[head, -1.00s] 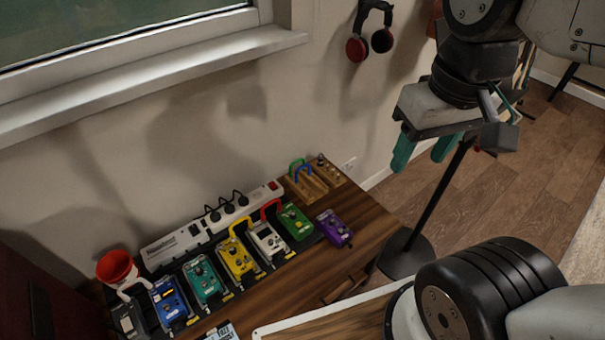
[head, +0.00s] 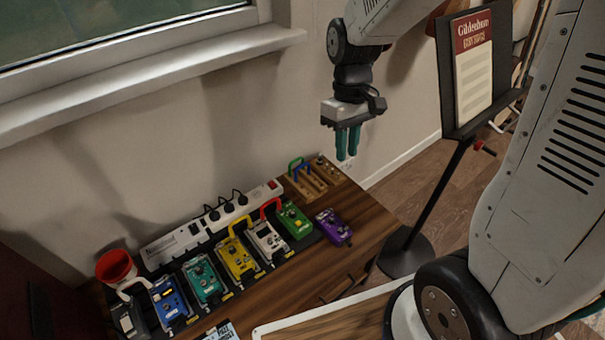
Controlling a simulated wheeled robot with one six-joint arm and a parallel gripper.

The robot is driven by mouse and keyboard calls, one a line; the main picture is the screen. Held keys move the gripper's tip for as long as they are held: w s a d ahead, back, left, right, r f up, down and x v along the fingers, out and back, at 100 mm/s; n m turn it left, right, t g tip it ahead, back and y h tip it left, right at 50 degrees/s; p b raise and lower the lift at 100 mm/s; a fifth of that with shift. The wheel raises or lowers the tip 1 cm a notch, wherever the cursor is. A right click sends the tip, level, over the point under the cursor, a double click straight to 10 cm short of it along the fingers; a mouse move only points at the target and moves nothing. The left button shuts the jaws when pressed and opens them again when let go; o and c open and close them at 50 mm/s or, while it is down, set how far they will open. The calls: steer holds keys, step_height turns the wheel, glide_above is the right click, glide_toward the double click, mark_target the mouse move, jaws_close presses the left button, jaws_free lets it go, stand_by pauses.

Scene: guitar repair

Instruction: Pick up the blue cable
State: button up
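The blue cable (head: 303,171) is a small blue arch standing in a wooden holder (head: 318,189) at the far right corner of the wooden table. A green cable (head: 295,163) arches just behind and left of it in the same holder. My gripper (head: 347,158) has teal fingers pointing down. It hangs in the air to the upper right of the holder in the picture, apart from the blue cable.
A row of pedals, including a green one (head: 295,221) and a purple one (head: 334,227), stands before a white power strip (head: 212,226). Red (head: 268,205) and yellow (head: 238,226) cables arch there. A music stand (head: 425,215) is at right; the wall is behind.

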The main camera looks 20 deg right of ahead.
steer(key=w+a+f+n, duration=0.1)
steer(key=w+f+n, duration=0.3)
steer(key=w+f, duration=0.5)
steer(key=n+t, duration=0.5)
steer(key=n, duration=0.9)
glide_above(301, 167)
steer(key=s, duration=0.1)
step_height(301, 167, down, 18)
steer(key=shift+d+r, duration=0.1)
steer(key=f, duration=0.2)
steer(key=w+f, duration=0.1)
steer(key=f, duration=0.4)
steer(key=shift+w+a+f, duration=0.25)
steer(key=shift+w, duration=0.1)
steer(key=shift+c, duration=0.3)
jaws_close()
